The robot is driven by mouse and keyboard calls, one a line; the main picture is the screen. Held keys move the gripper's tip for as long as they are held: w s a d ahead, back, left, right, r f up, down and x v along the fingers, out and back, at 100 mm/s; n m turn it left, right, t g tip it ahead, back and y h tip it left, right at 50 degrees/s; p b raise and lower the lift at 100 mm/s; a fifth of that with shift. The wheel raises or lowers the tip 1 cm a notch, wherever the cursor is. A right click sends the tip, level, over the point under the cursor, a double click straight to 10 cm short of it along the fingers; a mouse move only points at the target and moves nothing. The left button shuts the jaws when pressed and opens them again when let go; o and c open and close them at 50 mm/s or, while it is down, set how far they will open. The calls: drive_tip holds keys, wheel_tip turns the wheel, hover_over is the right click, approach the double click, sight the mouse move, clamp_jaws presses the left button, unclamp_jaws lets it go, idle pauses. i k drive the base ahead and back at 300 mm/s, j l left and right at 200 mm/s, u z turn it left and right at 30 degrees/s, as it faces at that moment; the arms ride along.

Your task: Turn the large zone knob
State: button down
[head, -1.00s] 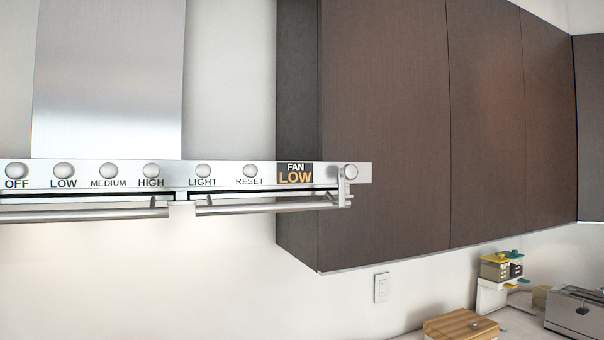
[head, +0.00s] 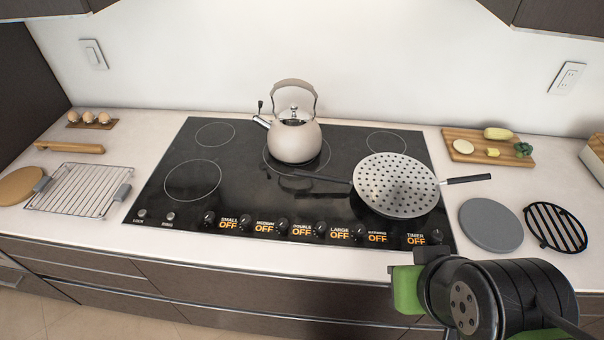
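The black glass cooktop (head: 250,180) has a row of small dark knobs along its front edge, with labels between them. The label LARGE OFF (head: 340,233) is right of the row's middle, and a dark knob (head: 319,229) sits just to its left. My gripper (head: 407,290) is at the lower right, in front of the counter edge and to the right of that knob, apart from it. One green finger pad shows. The other finger is hidden or hard to make out, so its opening is unclear.
A kettle (head: 294,138) stands on a back burner. A perforated pan lid (head: 396,185) with a handle lies over the right front burner, behind the knobs. A grey disc (head: 490,225) and black trivet (head: 556,228) lie at right. The space before the knobs is free.

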sight(322, 226)
drive_tip(key=i+j+u, duration=0.1)
drive_tip(key=j, duration=0.35)
drive_tip(key=j+u, duration=0.15)
drive_tip(key=j, duration=0.3)
drive_tip(key=i+j+u, duration=0.1)
drive_tip(key=j, duration=0.3)
drive_tip(key=i, duration=0.1)
